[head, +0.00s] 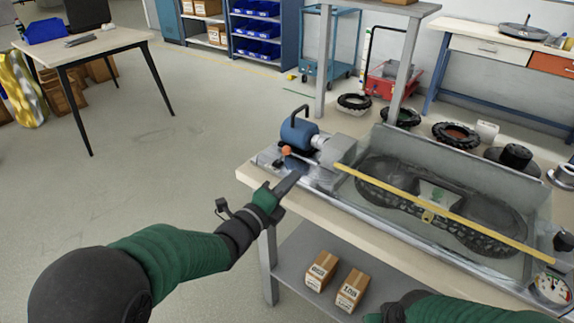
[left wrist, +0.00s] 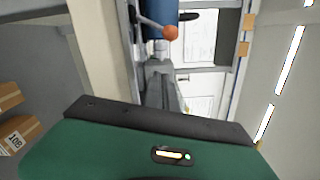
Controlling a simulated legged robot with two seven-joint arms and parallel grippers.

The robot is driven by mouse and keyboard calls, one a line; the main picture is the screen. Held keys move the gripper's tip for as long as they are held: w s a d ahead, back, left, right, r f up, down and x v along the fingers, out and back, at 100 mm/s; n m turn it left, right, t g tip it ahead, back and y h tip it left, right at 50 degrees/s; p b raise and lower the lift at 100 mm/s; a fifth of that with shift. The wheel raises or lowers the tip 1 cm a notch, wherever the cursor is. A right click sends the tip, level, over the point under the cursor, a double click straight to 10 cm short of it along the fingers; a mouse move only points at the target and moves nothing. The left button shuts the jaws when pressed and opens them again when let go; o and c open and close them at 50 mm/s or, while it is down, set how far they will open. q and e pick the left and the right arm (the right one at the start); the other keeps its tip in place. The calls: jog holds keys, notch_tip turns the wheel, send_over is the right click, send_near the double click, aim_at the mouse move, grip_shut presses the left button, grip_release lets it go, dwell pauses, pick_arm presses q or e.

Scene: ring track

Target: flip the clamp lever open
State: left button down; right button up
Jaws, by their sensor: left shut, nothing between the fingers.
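The clamp lever is a thin metal rod with an orange ball knob (head: 286,150), at the left end of the ring track bench, just in front of a blue motor unit (head: 298,131). My left gripper (head: 293,178) is shut and empty, just below and in front of the knob. In the left wrist view the knob (left wrist: 170,32) and its rod (left wrist: 148,21) are above and beyond the closed fingers (left wrist: 160,72), seemingly apart from them. The clamp's base is partly hidden by my gripper.
A clear-walled tray (head: 470,165) holds a dark looped track, with a yellow bar (head: 440,213) across it. A gauge (head: 551,288) sits at the bench's right end. Cartons (head: 320,270) stand on the lower shelf. The floor left of the bench is clear.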

pick_arm(q)
jog(key=x, duration=0.3)
jog(key=shift+w, duration=0.35)
jog(key=shift+w+a+r, duration=0.4)
jog(key=shift+w+a, duration=0.4)
jog(key=shift+w, duration=0.05)
jog(key=shift+w+a+r+b, duration=0.2)
jog(key=shift+w+a+b, duration=0.1)
jog(key=shift+a, duration=0.15)
jog(key=shift+d, duration=0.1)
jog(key=shift+r, duration=0.1)
